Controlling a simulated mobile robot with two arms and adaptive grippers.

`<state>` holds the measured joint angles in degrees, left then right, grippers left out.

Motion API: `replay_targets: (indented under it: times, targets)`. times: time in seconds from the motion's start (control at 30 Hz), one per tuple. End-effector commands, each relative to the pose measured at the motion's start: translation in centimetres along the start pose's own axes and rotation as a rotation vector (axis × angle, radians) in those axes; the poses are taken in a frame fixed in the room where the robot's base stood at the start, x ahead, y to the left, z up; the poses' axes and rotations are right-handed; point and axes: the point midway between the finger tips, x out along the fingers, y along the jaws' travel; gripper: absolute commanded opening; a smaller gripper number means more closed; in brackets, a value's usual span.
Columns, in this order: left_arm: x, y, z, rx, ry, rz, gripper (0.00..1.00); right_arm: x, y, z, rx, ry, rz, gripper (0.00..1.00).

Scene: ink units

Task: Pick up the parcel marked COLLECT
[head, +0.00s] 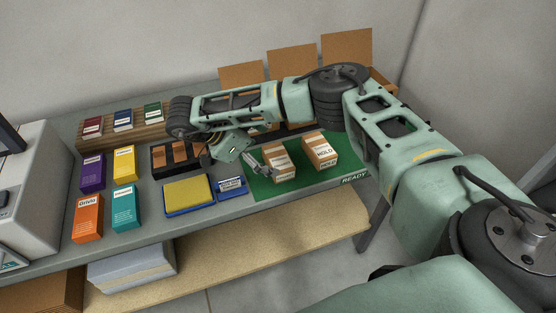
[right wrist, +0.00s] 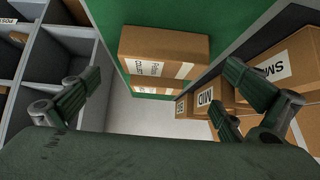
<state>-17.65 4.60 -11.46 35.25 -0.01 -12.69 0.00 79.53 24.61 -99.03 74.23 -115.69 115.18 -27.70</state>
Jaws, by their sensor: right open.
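A brown parcel (head: 283,170) stands on the green mat marked READY (head: 305,182); my right gripper covers part of it in the head view. In the right wrist view, a brown parcel (right wrist: 165,42) with a white label, which seems to read COLLECT, lies ahead between the fingers. A second brown parcel (head: 320,150), marked HOLD, stands to its right on the mat. My right gripper (head: 260,166) is open beside the left parcel; its spread fingers also show in the right wrist view (right wrist: 160,95). I cannot tell whether it touches the parcel. My left gripper is out of view.
Left of the mat are a yellow pad (head: 187,192), a small blue box (head: 231,186) and a black tray (head: 163,161). Several coloured cartons stand further left. Cardboard boxes (right wrist: 293,66) marked by size show in the right wrist view. My right forearm spans the table's back.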

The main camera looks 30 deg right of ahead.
Motion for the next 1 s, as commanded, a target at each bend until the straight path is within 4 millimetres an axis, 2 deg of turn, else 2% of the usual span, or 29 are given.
replay_targets:
  times: [0.1, 0.23, 0.43, 0.53, 1.0]
  targets:
    - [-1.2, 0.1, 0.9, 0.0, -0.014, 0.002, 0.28, 1.8, 0.1, -0.1, -0.001, 0.002, 0.005, 1.0]
    - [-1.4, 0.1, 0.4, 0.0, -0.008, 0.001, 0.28, 3.4, 0.1, 0.0, 0.001, 0.001, 0.002, 1.0]
    - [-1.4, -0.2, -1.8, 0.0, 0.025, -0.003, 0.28, 4.0, 0.0, 0.2, 0.0, 0.001, 0.001, 1.0]
    - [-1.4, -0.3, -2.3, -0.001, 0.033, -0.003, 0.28, 3.9, 0.0, 0.2, 0.0, 0.001, 0.001, 0.99]
    - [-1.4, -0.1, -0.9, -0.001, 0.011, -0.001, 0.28, 3.9, 0.0, 0.2, 0.0, 0.001, 0.0, 0.58]
